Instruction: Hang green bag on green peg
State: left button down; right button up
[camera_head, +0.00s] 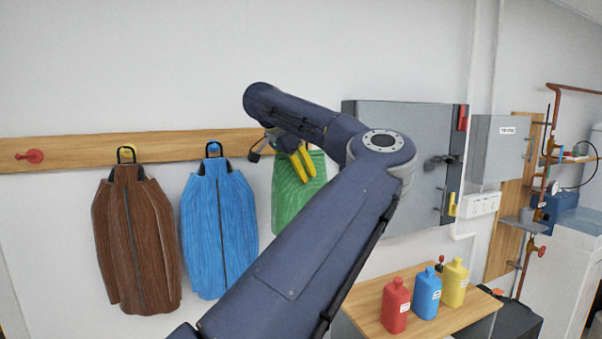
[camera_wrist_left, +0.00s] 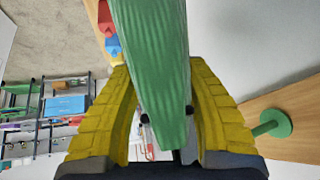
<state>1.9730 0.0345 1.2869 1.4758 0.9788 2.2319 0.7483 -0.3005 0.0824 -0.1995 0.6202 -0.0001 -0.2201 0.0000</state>
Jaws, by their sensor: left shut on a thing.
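My left gripper (camera_head: 303,164) is shut on the green bag (camera_head: 289,208), close to the wooden rail in the head view. In the left wrist view the green bag (camera_wrist_left: 152,55) lies between the two yellow fingers of the gripper (camera_wrist_left: 158,80). The green peg (camera_wrist_left: 272,124) sticks out of the rail at the right of that view, apart from the bag. In the head view this peg is hidden behind my left arm, which also covers part of the bag. My right gripper is not in view.
A wooden rail (camera_head: 70,153) runs along the wall, with a bare red peg (camera_head: 30,156) at its left. A brown bag (camera_head: 135,240) and a blue bag (camera_head: 219,230) hang from it. A grey cabinet (camera_head: 430,135) and a table (camera_head: 365,310) with bottles stand right.

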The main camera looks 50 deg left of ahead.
pick_arm(q)
jog(key=w+a+f, duration=0.1)
jog(key=w+a, duration=0.2)
jog(key=a, duration=0.6)
jog(key=shift+f, duration=0.25)
dwell(1.0)
jog(key=shift+w, duration=0.1)
dwell(0.7)
jog(key=c, duration=0.6)
grip_release()
jog(key=shift+f, duration=0.1)
jog(key=shift+v, duration=5.85)
